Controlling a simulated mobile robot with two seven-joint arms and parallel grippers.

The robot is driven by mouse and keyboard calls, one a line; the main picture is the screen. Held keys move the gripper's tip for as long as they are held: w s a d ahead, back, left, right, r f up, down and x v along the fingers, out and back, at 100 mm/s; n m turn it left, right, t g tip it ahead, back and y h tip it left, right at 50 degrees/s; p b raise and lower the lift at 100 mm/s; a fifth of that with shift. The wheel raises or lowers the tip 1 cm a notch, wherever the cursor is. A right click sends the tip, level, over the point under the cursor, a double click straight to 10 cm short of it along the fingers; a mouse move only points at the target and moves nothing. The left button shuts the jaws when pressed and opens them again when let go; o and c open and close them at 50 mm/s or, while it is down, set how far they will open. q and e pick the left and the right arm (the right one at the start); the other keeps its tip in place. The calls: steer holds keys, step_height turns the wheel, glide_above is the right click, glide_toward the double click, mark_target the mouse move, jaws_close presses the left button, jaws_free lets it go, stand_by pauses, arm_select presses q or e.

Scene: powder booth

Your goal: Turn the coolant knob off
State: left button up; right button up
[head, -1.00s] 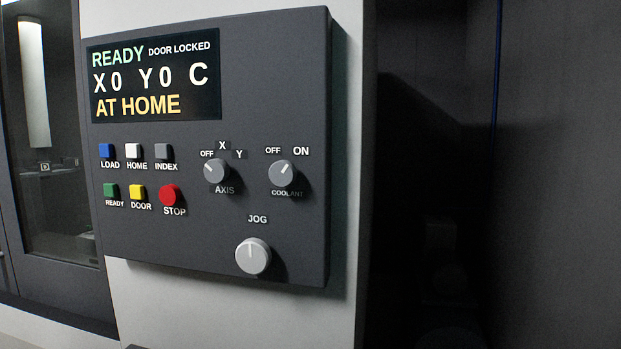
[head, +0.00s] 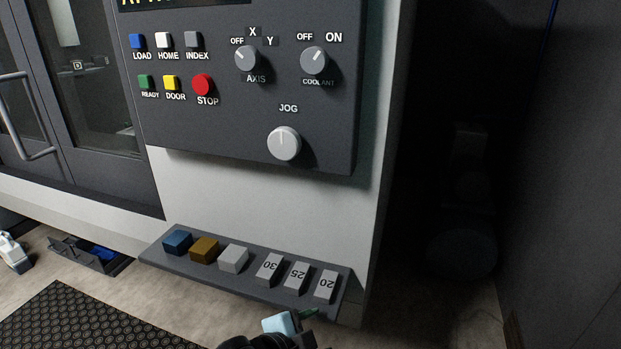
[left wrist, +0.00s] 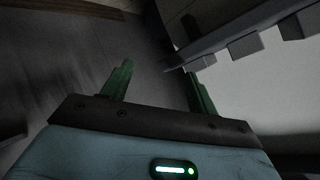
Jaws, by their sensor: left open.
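The grey coolant knob (head: 314,60) is on the dark control panel (head: 215,125) at the upper right, under OFF and ON labels. Its pale pointer mark leans up and right, towards ON. My left gripper (head: 308,314) shows at the bottom edge of the head view, beside the shelf and well below the panel and knob. In the left wrist view its two green fingers (left wrist: 160,69) are apart, with nothing between them. The knob is not in that wrist view.
The axis knob (head: 247,58), jog knob (head: 284,143) and red stop button (head: 203,85) are near the coolant knob. Below, a shelf (head: 158,257) holds several blocks, some numbered. A dark wall (head: 560,160) stands at the right.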

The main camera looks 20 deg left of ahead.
arm_select(q)
steer(key=w+d+r+m+t, duration=0.15)
steer(key=r+m, duration=0.25)
steer(key=r, duration=0.4)
steer(key=w+r+m+t, duration=0.1)
steer(key=w+r+m, duration=0.25)
steer(key=r, duration=0.55)
steer(key=w+d+r+m+t, duration=0.15)
steer(key=r+m, duration=0.25)
steer(key=r, duration=0.4)
steer(key=a+r+m+t+y, duration=0.1)
steer(key=a+r+m, duration=0.25)
steer(key=r, duration=0.65)
steer(key=m+t+y, duration=0.2)
steer(key=m+y, duration=0.1)
steer(key=m, duration=0.1)
glide_toward(313, 64)
steer(key=w, duration=0.1)
steer(key=shift+w+d+f+p, duration=0.15)
steer(key=shift+p, duration=0.3)
arm_select(e)
steer(key=shift+w+d+r, duration=0.15)
steer(key=shift+w+r, duration=0.5)
steer(key=shift+r, duration=0.1)
arm_select(q)
steer(key=shift+w, duration=0.1)
steer(key=shift+w+d, duration=0.15)
steer(key=shift+w, duration=3.65)
steer(key=shift+c, duration=0.5)
